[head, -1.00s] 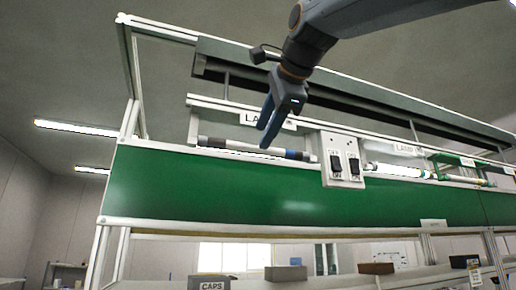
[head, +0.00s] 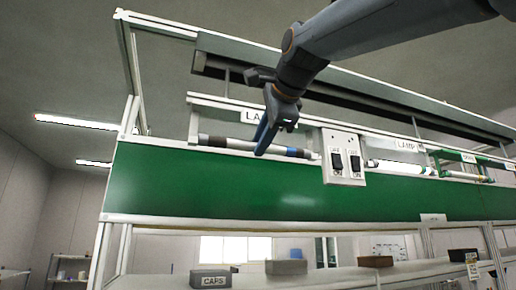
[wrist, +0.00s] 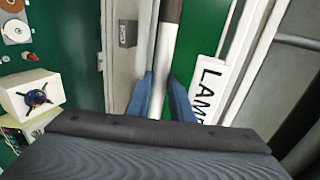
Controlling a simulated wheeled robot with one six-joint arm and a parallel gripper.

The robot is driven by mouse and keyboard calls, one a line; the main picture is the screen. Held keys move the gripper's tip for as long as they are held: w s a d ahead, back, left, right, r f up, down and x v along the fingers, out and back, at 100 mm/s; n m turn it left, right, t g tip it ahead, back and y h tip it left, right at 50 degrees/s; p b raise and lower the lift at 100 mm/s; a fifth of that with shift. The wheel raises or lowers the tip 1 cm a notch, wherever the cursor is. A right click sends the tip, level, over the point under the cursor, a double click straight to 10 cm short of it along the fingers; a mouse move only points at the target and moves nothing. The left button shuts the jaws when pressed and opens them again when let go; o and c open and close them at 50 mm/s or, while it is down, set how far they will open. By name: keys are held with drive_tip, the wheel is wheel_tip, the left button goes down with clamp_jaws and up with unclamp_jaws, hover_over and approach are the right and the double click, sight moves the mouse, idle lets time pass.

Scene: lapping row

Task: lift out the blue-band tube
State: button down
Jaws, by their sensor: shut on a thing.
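The blue-band tube (head: 234,144) lies lengthwise along the top of the green panel, below the left lamp sign. It is pale with dark stretches and a blue band (head: 292,152) near its right end. My gripper (head: 262,147) reaches down from above and is shut on the tube, left of the blue band. In the wrist view the pale tube (wrist: 163,60) runs between the two blue fingers of my gripper (wrist: 160,100), with a dark stretch at the top. The blue band does not show there. Whether the tube's ends are free of their holders I cannot tell.
A switch box (head: 344,157) with two black switches stands just right of the tube. Beyond it is a bright lamp tube (head: 400,169). A long dark hood (head: 390,102) runs above. The green panel (head: 230,185) drops below, with a caps box (head: 211,279) on a lower shelf.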

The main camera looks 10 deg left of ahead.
drive_tip(key=shift+r, duration=0.15)
drive_tip(key=s+d+b, duration=0.4)
drive_tip(key=s, duration=0.3)
drive_tip(key=s+d+r+b, duration=0.1)
drive_tip(key=s+d+b, duration=0.4)
drive_tip(key=s, duration=0.3)
drive_tip(key=shift+s+d, duration=0.2)
drive_tip(key=shift+r, duration=0.35)
idle(0.5)
drive_tip(key=s+d+b, duration=0.4)
drive_tip(key=s, duration=0.3)
drive_tip(key=shift+s+d, duration=0.3)
drive_tip(key=shift+d, duration=0.05)
idle(0.8)
